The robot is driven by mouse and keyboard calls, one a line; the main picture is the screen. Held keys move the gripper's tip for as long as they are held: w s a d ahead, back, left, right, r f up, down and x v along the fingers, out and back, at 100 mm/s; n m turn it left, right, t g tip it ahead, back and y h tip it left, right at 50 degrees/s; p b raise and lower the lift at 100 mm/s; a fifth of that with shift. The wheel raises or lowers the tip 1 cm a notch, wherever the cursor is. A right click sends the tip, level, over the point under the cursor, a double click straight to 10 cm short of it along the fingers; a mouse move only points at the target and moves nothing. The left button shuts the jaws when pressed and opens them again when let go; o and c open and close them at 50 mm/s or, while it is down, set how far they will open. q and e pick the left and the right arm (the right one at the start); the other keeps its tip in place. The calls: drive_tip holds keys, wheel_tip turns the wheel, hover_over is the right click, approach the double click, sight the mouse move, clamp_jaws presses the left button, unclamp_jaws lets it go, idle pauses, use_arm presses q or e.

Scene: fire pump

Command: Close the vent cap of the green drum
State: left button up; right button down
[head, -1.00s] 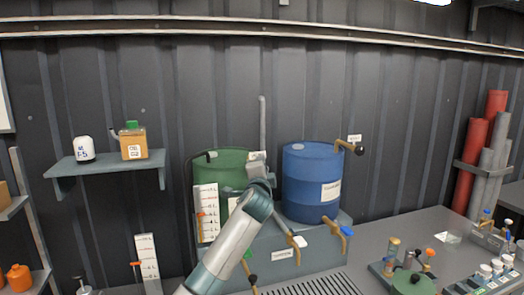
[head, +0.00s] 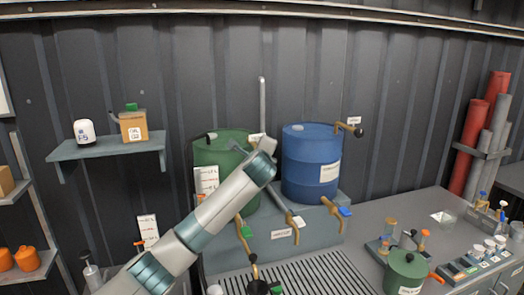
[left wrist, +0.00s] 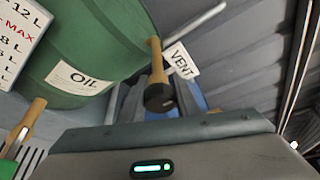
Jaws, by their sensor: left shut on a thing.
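The green drum (head: 222,152) stands on a grey stand, left of a blue drum. In the left wrist view it (left wrist: 95,50) fills the upper left with its OIL label. Its brass vent pipe (left wrist: 155,55) ends in a dark round vent cap (left wrist: 160,97), with a VENT tag (left wrist: 181,61) beside it. My left gripper (head: 262,143) is at the drum's upper right side, shut on the vent cap. Its fingertips are mostly hidden, and I cannot tell whether the cap is fully closed. My right gripper is out of view.
The blue drum (head: 312,165) stands close to the right of my left gripper, with its own vent pipe and dark knob (head: 359,132). A slotted grate (head: 300,275) lies below the stand. A wall shelf (head: 105,150) is at left. A small green pot (head: 405,272) stands on the bench at right.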

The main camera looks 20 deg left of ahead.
use_arm(q)
drive_tip(key=shift+f, duration=0.1)
idle(0.3)
drive_tip(key=o, duration=1)
drive_tip(key=shift+o, duration=0.2)
drive_tip(key=shift+b+v, duration=0.6)
drive_tip(key=shift+v, duration=0.25)
drive_tip(key=b+v, duration=0.6)
drive_tip(key=v, duration=0.9)
drive_tip(key=shift+s+d, duration=0.15)
drive_tip(key=shift+s, duration=0.1)
